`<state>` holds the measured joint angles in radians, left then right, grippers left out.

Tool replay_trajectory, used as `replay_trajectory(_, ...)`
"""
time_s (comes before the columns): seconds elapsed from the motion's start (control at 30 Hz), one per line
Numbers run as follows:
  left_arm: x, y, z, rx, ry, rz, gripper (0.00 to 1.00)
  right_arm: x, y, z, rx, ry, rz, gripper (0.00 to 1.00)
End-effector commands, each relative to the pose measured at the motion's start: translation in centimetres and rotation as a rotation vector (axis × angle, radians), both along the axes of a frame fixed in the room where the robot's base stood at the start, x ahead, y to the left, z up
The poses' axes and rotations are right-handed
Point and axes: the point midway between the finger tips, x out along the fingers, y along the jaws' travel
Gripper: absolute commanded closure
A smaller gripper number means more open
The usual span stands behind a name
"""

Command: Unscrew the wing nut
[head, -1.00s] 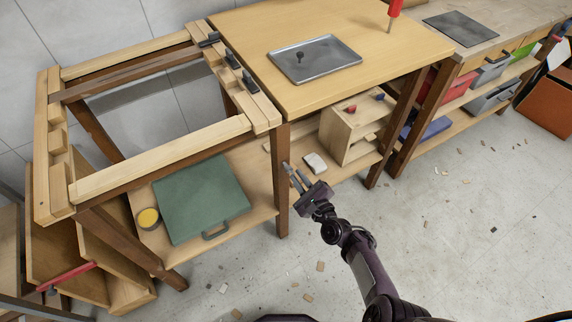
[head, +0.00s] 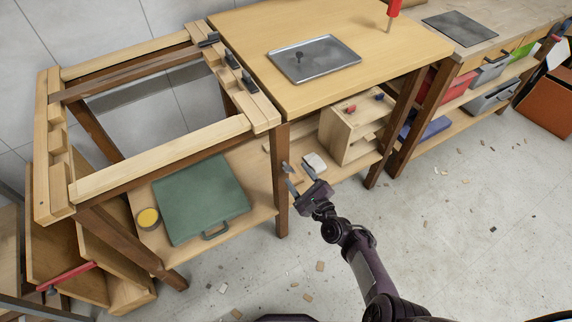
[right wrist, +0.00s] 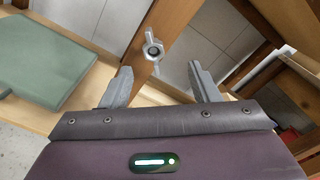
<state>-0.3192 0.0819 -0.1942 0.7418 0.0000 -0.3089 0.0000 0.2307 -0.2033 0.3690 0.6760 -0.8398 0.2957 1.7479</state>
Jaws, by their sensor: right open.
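The wing nut (right wrist: 153,50) shows in the right wrist view as a small metal piece with a dark centre, on the brown wooden table leg (right wrist: 160,22). I cannot make it out in the head view, where the same leg (head: 281,200) stands beside my gripper. My right gripper (head: 297,169) is open and empty. In the right wrist view its two fingers (right wrist: 160,72) are spread wide, with the wing nut between them in the picture, slightly beyond the tips and left of centre. It looks apart from both fingers. My left gripper is not in view.
A green case (head: 200,197) and a yellow-topped tin (head: 148,218) are on the lower shelf left of the leg. A white block (head: 315,162) and a wooden box (head: 350,130) are right of it. The wooden tabletop (head: 400,60) overhangs. The floor in front is open, with scattered chips.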

Motion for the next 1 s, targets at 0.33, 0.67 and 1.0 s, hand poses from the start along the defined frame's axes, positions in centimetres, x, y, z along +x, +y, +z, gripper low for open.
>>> replay_trajectory(0.33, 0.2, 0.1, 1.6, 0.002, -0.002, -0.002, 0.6, -1.4, 1.3, 1.6, 0.036, -0.01, 0.01, 0.45)
replay_trajectory(0.67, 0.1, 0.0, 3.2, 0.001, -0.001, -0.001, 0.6, -4.5, -0.5, 1.3, 0.033, -0.007, 0.009, 0.45)
replay_trajectory(1.0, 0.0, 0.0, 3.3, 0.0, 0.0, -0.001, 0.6, -5.0, -1.0, 1.2, 0.032, -0.009, 0.009, 0.45)
